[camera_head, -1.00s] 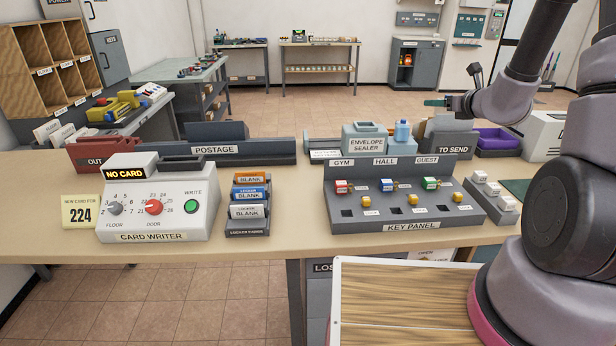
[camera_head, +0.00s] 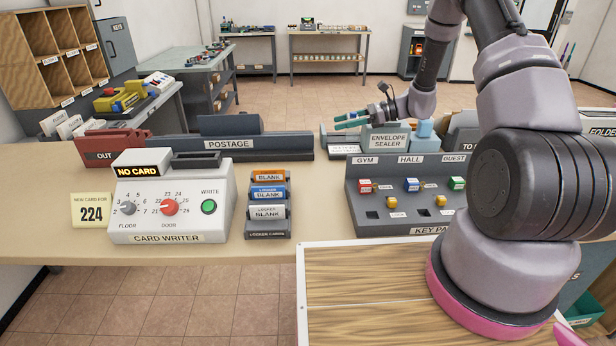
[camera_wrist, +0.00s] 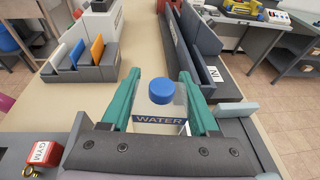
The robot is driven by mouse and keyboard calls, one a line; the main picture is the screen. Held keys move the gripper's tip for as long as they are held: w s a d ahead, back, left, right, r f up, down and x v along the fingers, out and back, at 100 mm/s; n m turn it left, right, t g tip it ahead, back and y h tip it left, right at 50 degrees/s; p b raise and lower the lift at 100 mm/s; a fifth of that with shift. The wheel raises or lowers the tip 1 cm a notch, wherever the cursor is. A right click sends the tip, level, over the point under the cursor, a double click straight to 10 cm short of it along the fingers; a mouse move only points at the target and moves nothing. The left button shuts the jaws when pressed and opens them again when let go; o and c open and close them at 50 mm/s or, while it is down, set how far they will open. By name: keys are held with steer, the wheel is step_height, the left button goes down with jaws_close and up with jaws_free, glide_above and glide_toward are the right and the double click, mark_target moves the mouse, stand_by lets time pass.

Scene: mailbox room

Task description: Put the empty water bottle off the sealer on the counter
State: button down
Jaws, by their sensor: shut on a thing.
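The water bottle (camera_wrist: 160,106) has a blue cap, a clear body and a WATER label in the wrist view. It sits between the teal fingers of my gripper (camera_wrist: 162,92), which is shut on it. In the head view my gripper (camera_head: 347,119) points left, above the back of the counter (camera_head: 325,200) near the left end of the envelope sealer (camera_head: 388,141). The bottle is hard to make out there. A light-blue block-like thing (camera_head: 424,130) stands at the sealer's right. My arm hides the counter's right part.
The postage rack (camera_head: 229,145) stands left of the sealer. The key panel (camera_head: 405,203) is in front of it. The card rack (camera_head: 268,205) and card writer (camera_head: 170,200) stand further left. Bare counter lies between the card rack, postage rack and key panel.

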steer(key=shift+n+g, duration=0.6)
steer(key=shift+g, duration=0.2)
steer(key=f, duration=0.2)
steer(key=s+f, duration=0.1)
steer(key=f, duration=0.4)
steer(key=shift+s+d+f, duration=0.1)
steer(key=shift+s+f, duration=0.05)
steer(key=shift+f, duration=2.2)
steer(key=shift+f, duration=0.2)
steer(key=shift+c, duration=0.7)
jaws_free()
